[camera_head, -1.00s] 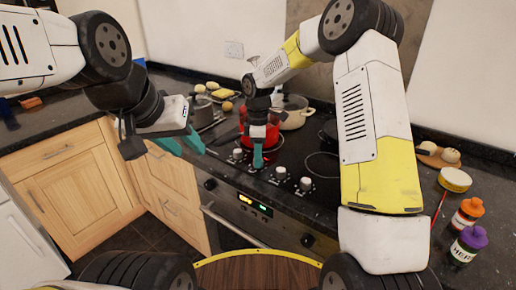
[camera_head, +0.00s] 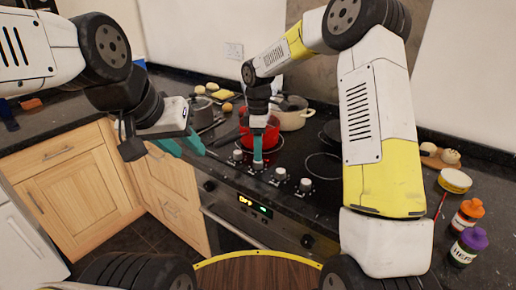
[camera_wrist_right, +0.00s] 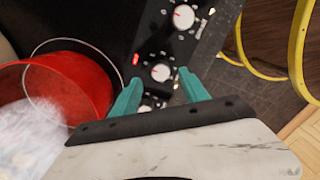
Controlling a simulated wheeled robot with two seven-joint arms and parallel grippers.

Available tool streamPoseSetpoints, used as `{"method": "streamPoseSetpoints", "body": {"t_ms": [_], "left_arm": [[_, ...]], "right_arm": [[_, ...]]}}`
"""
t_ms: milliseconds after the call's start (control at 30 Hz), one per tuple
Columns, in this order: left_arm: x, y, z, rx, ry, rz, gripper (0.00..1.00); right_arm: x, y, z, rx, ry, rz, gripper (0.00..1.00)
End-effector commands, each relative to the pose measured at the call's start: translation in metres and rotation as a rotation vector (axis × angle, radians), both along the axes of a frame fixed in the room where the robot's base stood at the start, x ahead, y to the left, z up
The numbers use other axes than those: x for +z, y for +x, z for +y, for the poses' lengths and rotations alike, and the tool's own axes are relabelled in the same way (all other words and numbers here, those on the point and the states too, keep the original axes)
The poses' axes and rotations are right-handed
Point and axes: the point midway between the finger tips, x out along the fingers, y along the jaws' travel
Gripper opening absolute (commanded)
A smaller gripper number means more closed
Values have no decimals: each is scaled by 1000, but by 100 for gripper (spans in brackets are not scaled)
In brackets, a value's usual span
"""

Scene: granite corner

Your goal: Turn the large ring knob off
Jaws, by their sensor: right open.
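A row of white control knobs runs along the front of the black hob: one at the left (camera_head: 238,155), two to the right (camera_head: 280,173) (camera_head: 305,184), and one hidden behind my right gripper. My right gripper (camera_head: 258,163) points down over the row with its teal fingers. In the right wrist view its open fingers (camera_wrist_right: 159,84) are near a white knob (camera_wrist_right: 160,72); contact cannot be told. A red light (camera_wrist_right: 135,58) glows beside this knob. Another knob (camera_wrist_right: 183,17) lies beyond. Which knob is the large ring's is unclear. My left gripper (camera_head: 190,146) hangs left of the hob.
A red pot (camera_wrist_right: 70,85) stands close to the right gripper, on the hob with a red-glowing ring. A cream lidded pot (camera_head: 291,117) is behind it. The oven door with its handle (camera_head: 235,231) is below. Bottles (camera_head: 467,246) stand at the right.

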Motion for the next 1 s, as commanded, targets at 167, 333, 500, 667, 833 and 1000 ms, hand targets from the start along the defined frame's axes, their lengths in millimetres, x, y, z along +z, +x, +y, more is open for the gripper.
{"method": "streamPoseSetpoints", "body": {"t_ms": [167, 333, 500, 667, 833, 1000], "left_arm": [[0, 0, 0, 0, 0, 0, 36], [0, 0, 0, 0, 0, 0, 36], [0, 0, 0, 0, 0, 0, 36], [0, 0, 0, 0, 0, 0, 36], [0, 0, 0, 0, 0, 0, 36], [0, 0, 0, 0, 0, 0, 36]], "right_arm": [[29, 2, 1, 1, 2, -2, 53], [40, 2, 1, 2, 1, 0, 53], [41, 2, 1, 2, 1, 1, 53], [43, 1, -1, -5, 1, -3, 53], [74, -15, -17, -111, 3, -52, 53], [125, -57, -51, -359, 32, -144, 53]]}}
